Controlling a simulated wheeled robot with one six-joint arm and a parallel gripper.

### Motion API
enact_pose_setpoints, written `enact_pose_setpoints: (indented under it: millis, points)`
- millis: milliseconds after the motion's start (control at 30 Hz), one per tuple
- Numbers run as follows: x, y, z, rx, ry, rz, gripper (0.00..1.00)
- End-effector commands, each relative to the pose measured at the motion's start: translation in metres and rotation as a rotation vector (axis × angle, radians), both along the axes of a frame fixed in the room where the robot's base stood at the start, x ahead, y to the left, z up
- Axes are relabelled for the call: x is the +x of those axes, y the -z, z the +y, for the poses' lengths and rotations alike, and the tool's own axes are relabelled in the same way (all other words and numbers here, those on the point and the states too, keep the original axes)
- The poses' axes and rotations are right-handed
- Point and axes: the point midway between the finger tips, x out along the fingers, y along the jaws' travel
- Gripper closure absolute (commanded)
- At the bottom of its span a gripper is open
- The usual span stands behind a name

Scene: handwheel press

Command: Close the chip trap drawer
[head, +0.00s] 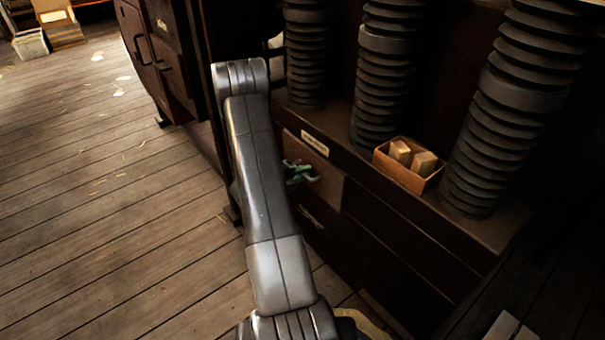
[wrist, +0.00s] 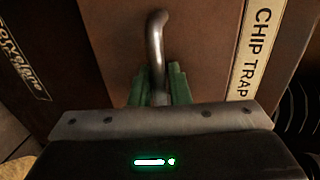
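The chip trap drawer (head: 325,180) is a brown front low in the press base, with a pale label. In the wrist view its "CHIP TRAP" label (wrist: 256,50) runs up the right side of the drawer front (wrist: 205,40). How far the drawer stands out is hard to tell. Its curved metal handle (wrist: 156,40) runs down between the green fingers of my gripper (wrist: 160,88). The fingers sit close on both sides of the handle and appear shut on it. In the head view my gripper (head: 298,172) is at the drawer front, partly hidden by my arm.
Black ribbed columns (head: 383,75) rise from the base ledge behind the drawer. A small open box with blocks (head: 408,178) sits on the ledge. A dark cabinet (head: 158,55) stands to the left.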

Motion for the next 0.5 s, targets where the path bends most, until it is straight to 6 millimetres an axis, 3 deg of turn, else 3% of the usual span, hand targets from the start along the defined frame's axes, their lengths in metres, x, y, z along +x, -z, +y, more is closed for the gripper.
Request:
enact_pose_setpoints:
  millis: [167,500]
  points:
    - [-0.011,-0.007,0.017,-0.001,-0.003,0.001,0.83]
    - [-0.050,-0.021,0.069,-0.003,-0.006,0.003,0.83]
